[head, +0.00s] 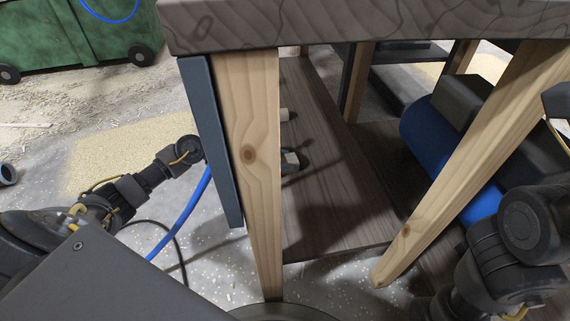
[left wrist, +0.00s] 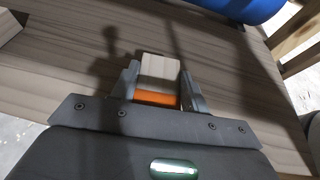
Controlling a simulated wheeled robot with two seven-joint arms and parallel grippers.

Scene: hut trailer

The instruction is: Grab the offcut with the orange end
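The offcut with the orange end (left wrist: 160,72) is a pale wooden block in the left wrist view, its orange end facing my palm. My left gripper (left wrist: 160,82) has a finger against each side of it, with no clear gap. In the head view my left arm passes behind the table leg. Whether the block touches the shelf cannot be told. My right arm is at the lower right; its gripper is not in view.
The wooden table leg (head: 252,150) and dark panel (head: 210,140) stand before my left arm, under the tabletop (head: 360,22). A blue tank (head: 425,135) stands at right behind a slanted leg (head: 480,160).

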